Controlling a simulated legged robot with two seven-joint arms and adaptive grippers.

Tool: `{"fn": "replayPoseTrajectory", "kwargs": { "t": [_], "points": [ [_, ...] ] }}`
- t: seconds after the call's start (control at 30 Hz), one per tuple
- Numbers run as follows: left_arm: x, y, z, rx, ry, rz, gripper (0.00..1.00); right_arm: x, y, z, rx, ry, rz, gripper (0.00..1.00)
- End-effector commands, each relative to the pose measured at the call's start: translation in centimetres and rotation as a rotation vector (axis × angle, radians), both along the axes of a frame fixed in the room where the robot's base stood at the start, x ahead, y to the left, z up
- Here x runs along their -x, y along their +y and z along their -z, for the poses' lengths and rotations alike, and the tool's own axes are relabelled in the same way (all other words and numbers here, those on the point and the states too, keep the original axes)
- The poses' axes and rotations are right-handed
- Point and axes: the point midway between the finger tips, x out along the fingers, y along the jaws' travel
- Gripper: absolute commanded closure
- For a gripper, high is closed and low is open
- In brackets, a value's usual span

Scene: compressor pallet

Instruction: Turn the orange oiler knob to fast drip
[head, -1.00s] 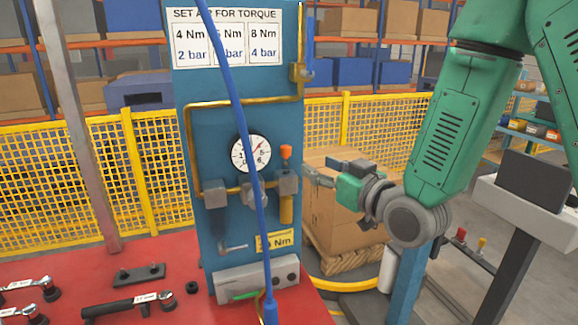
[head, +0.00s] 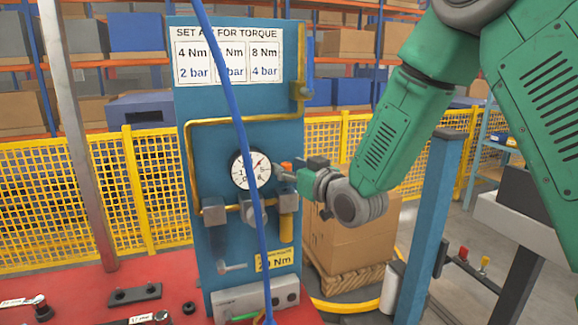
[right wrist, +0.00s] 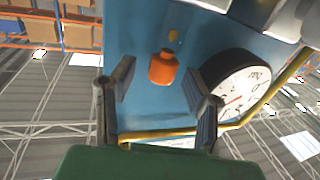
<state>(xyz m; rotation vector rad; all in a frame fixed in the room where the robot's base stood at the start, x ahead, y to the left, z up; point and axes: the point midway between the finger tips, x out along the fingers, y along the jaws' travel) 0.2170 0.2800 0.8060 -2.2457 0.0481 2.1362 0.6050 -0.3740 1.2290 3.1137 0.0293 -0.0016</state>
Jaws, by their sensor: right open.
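The orange oiler knob (right wrist: 163,68) shows in the right wrist view in front of the blue panel (right wrist: 150,35), between the lines of my two fingers and a little beyond their tips. In the head view the knob (head: 286,166) is a small orange patch, partly hidden by my right gripper (head: 289,172). The yellow oiler body (head: 286,228) hangs below it. My right gripper also shows in the right wrist view (right wrist: 165,88), open, with its fingers either side of the knob; I cannot see contact. My left gripper is not in view.
A round pressure gauge (head: 249,170) sits close left of my right gripper. A blue hose (head: 240,125) hangs in front of the panel. Yellow pipe (head: 245,119) runs around the gauge. Tools lie on the red table (head: 180,268). A blue post (head: 428,235) stands at right.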

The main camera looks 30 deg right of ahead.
Motion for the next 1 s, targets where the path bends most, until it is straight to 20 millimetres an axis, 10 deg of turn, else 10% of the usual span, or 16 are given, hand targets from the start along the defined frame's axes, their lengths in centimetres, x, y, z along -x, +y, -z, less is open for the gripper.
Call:
{"fn": "replayPoseTrajectory", "kwargs": {
  "t": [0.23, 0.37, 1.0],
  "points": [
    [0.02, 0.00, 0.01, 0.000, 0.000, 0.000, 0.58, -0.06, -0.05, 0.05, -0.001, 0.000, 0.000, 0.58],
    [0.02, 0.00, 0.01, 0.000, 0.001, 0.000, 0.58, -0.06, -0.06, 0.04, -0.001, 0.000, 0.000, 1.00],
    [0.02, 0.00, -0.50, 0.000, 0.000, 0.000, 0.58, -0.09, -0.61, -0.08, -0.001, -0.002, -0.184, 1.00]
  ]
}}
